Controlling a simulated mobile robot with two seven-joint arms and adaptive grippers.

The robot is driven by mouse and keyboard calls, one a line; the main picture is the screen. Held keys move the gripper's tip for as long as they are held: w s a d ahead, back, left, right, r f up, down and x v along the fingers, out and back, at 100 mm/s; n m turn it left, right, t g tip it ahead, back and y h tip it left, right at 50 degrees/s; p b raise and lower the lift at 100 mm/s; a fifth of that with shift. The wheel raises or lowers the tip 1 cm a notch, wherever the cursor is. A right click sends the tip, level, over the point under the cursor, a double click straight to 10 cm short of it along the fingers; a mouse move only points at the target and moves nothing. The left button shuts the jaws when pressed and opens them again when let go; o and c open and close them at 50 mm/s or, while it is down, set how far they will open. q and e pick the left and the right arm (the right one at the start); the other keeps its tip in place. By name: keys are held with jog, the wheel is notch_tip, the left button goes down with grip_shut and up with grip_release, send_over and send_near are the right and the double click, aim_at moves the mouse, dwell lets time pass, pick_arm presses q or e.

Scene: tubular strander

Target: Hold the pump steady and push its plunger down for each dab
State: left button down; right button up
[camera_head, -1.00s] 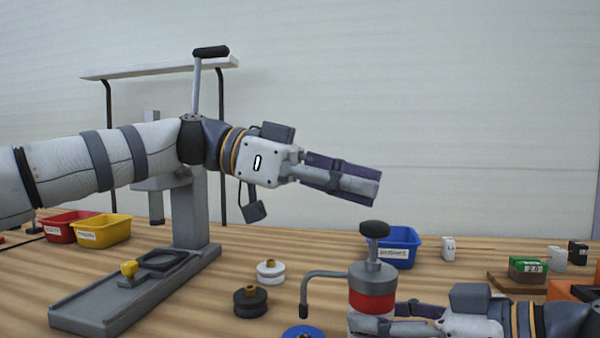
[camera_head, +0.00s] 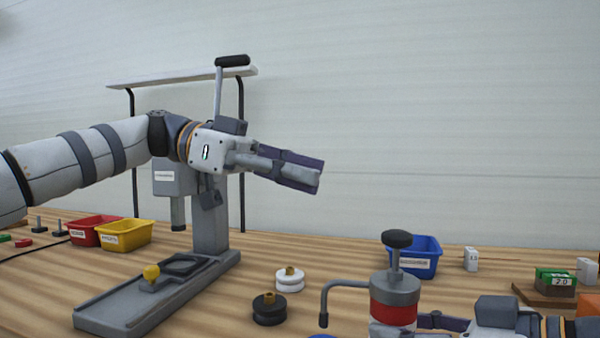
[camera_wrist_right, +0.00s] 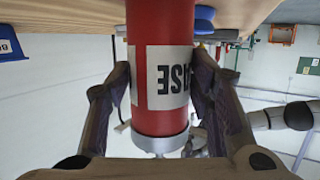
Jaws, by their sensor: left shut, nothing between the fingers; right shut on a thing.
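The pump (camera_head: 394,312) is a grey and red cylinder with a bent grey spout on its left and a black knob, the plunger (camera_head: 397,240), raised on a rod at its top. It stands at the lower right of the head view. My right gripper (camera_head: 425,322) is shut around the pump's body. In the right wrist view the red body (camera_wrist_right: 160,75) with a white label sits between both fingers. My left gripper (camera_head: 318,178) is shut and empty, in the air to the left of the plunger and higher than it.
A grey press (camera_head: 208,215) with a long base stands at left. Red (camera_head: 92,231) and yellow (camera_head: 124,235) bins are behind it, and a blue bin (camera_head: 417,262) is behind the pump. Black (camera_head: 269,310) and white (camera_head: 289,281) spools lie between the press and pump.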

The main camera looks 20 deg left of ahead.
jog(key=o, duration=1.3)
